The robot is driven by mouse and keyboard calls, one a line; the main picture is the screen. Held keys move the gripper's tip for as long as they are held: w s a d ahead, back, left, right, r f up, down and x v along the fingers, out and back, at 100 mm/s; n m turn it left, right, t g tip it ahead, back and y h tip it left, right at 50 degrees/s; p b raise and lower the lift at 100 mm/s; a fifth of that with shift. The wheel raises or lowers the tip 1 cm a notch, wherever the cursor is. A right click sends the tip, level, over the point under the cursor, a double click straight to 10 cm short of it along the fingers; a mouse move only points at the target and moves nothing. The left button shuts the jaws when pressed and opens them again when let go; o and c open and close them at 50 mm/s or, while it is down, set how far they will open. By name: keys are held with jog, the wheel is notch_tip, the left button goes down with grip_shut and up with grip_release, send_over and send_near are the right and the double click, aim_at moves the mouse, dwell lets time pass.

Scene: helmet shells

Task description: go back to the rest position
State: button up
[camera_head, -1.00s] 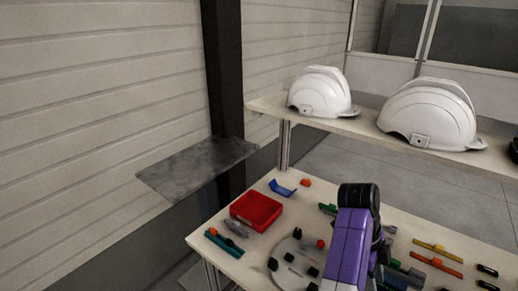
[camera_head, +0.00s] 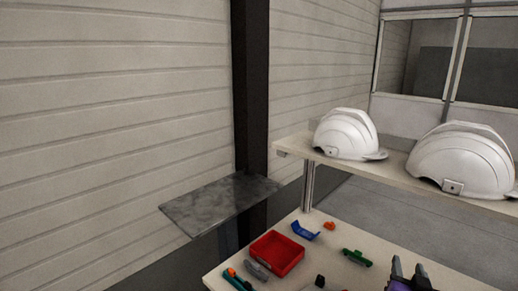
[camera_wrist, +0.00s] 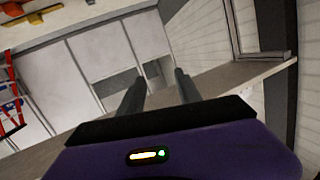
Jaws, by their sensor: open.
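My gripper (camera_head: 408,272) shows at the bottom right of the head view, with its two dark fingers pointing up and spread apart. In the wrist view its fingers (camera_wrist: 158,92) stand apart with nothing between them. It is open and empty above the worktable (camera_head: 335,268). Most of my arm is out of the head view.
A white helmet shell (camera_head: 345,135) and a larger one (camera_head: 462,162) sit on the raised shelf (camera_head: 395,168). A red bin (camera_head: 277,254), a blue part (camera_head: 305,231) and a green part (camera_head: 357,257) lie on the table. A grey plate (camera_head: 220,204) juts out at left.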

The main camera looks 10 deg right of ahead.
jog(key=s+a+f+n+t+y, duration=0.1)
jog(key=s+a+n+t+y, duration=0.6)
jog(key=s+a, duration=1)
jog(key=s+a+f+g+y, duration=0.1)
jog(key=s+a+g, duration=0.1)
jog(key=s, duration=0.9)
jog(key=s+a+f+n+g, duration=0.1)
jog(key=s+a+f+g, duration=0.1)
jog(key=s, duration=0.9)
jog(key=shift+a+f+g+y+b, duration=0.25)
jog(key=shift+a+g+y+b, duration=0.2)
jog(key=shift+a+g, duration=0.55)
